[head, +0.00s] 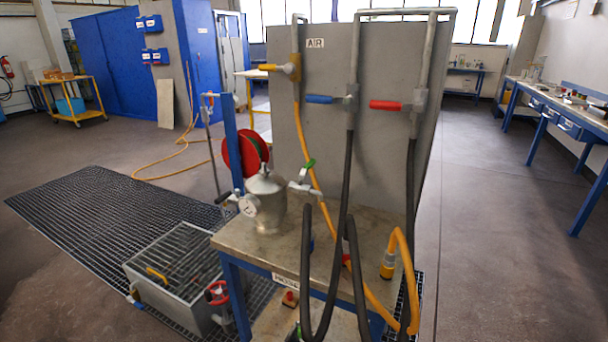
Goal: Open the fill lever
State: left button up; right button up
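A grey panel (315,140) carries three valves on pipes, each with a lever pointing left and roughly horizontal. The yellow lever (267,67) is beside the AIR label (315,43). The blue lever (319,99) is in the middle, and the red lever (385,105) is to the right. A metal vessel (268,213) with a dial gauge (249,205) stands on the bench below; a small green lever (309,164) is at its upper right. No readable label marks any of these levers as the fill lever. Neither of my grippers is in view.
Black hoses (346,180) and a yellow hose (304,135) hang before the panel. The bench top (285,250) is metal. A grated tank (180,262) and red handwheel (217,292) are at its left. Open floor (500,230) lies to the right.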

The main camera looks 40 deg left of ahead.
aim_at(136, 304)
jog(key=j+u, duration=0.25)
jog(key=j, duration=0.25)
jog(key=j+u, duration=0.2)
jog(key=j, duration=0.25)
jog(key=j+u, duration=0.25)
jog(key=j, duration=0.25)
jog(key=i+j+u, duration=0.25)
jog(key=j, duration=0.2)
jog(key=j+u, duration=0.25)
jog(key=j, duration=0.2)
jog(key=i+j+u, duration=0.2)
jog(key=j, duration=0.2)
jog(key=i+j+u, duration=0.25)
jog(key=j, duration=0.15)
jog(key=i+j+u, duration=0.25)
jog(key=k+j, duration=0.05)
jog(key=j, duration=0.05)
